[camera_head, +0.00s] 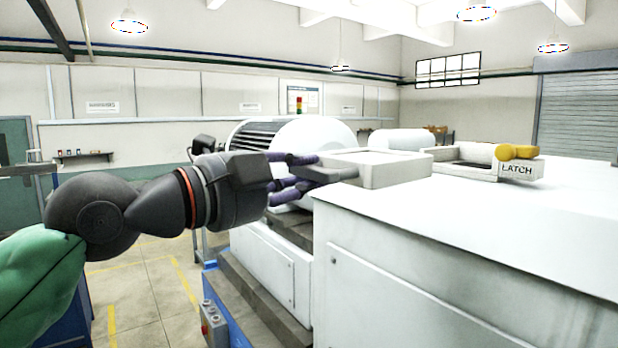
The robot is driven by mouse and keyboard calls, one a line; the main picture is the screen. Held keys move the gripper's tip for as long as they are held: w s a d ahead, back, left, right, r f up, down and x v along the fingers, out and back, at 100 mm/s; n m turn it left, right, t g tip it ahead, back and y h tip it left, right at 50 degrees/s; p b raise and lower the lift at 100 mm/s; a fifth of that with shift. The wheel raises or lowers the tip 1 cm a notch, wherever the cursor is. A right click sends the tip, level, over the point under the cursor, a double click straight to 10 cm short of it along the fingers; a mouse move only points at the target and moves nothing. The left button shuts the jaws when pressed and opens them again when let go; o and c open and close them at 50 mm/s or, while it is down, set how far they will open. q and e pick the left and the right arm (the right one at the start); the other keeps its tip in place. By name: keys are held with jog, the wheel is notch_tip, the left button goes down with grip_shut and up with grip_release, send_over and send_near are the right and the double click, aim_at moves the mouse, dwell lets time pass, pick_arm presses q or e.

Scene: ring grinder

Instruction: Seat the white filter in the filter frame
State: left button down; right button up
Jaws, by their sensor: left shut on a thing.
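The white filter (398,172) is a pale, shallow rectangular block near the middle of the view. My left gripper (328,168) comes in from the left and is shut on the filter's left end. The filter is about level, over the near left part of the white machine top; I cannot tell whether it touches that top. The filter frame (480,171) is a pale, low-walled box with a dark inside, on the machine top right of the filter. Part of its left side is hidden behind the filter. My right gripper is not in view.
A yellow latch knob (517,152) sits at the frame's right end, above a "LATCH" label. The white machine top (500,215) is clear in front.

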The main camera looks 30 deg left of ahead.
pick_arm(q)
jog(key=shift+w+d+r+p, duration=0.25)
jog(key=shift+w+r+p, duration=0.3)
jog(key=shift+w+p, duration=0.1)
jog(key=shift+w+d+r+p, duration=0.25)
jog(key=shift+w+r+p, duration=0.3)
jog(key=shift+w+p, duration=0.1)
jog(key=shift+w+d+r+p, duration=0.25)
jog(key=shift+w+r+p, duration=0.3)
jog(key=shift+p, duration=0.1)
